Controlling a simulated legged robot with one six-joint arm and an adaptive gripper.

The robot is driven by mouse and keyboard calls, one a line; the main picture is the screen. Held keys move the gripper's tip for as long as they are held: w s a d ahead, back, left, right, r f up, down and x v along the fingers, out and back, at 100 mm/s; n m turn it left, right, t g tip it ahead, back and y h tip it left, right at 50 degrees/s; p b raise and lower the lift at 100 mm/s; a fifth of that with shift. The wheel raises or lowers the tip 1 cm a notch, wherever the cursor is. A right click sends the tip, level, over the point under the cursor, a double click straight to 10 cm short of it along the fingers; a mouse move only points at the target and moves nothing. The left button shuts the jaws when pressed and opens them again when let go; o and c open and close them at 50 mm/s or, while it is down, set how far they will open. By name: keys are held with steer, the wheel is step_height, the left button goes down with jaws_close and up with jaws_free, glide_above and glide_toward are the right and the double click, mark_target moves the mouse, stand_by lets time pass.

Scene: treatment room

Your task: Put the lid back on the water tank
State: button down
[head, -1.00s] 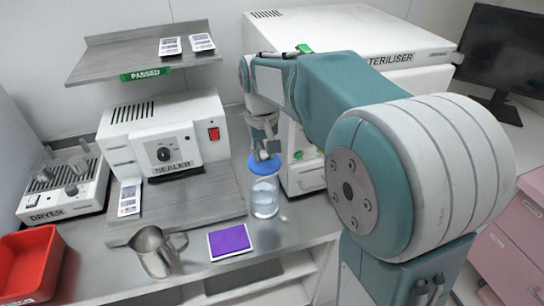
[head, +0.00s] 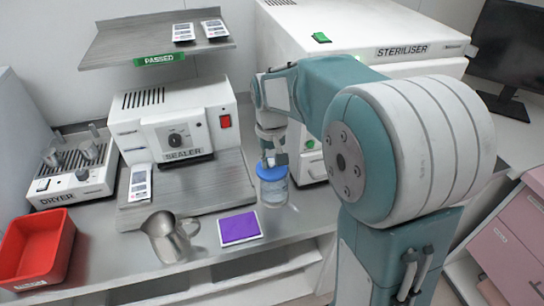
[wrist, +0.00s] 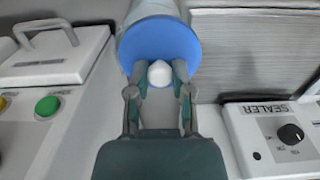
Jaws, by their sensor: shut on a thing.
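The lid (head: 270,173) is a blue disc with a white knob, which shows in the wrist view (wrist: 159,72). The water tank (head: 273,194) is a clear cylinder standing on the steel worktop. My gripper (head: 272,161) is shut on the lid's knob from above, its two fingers on either side of it in the wrist view (wrist: 159,78). The lid is at the tank's top and covers its mouth in the head view. I cannot tell whether it sits fully on the rim. In the wrist view the lid hides most of the tank.
The steriliser (head: 375,65) stands close on the right, and the sealer (head: 150,112) with its grey board is on the left. A purple pad (head: 239,227) and a metal jug (head: 165,238) lie towards the worktop's front edge. A shelf (head: 110,50) overhangs the sealer.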

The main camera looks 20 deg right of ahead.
steer(key=shift+d, duration=0.65)
steer(key=shift+a+r, duration=0.1)
steer(key=shift+a, duration=0.55)
steer(key=shift+d, duration=0.1)
steer(key=shift+d, duration=0.25)
steer(key=shift+d, duration=0.1)
stand_by(1.0)
steer(key=shift+c, duration=2.2)
jaws_free()
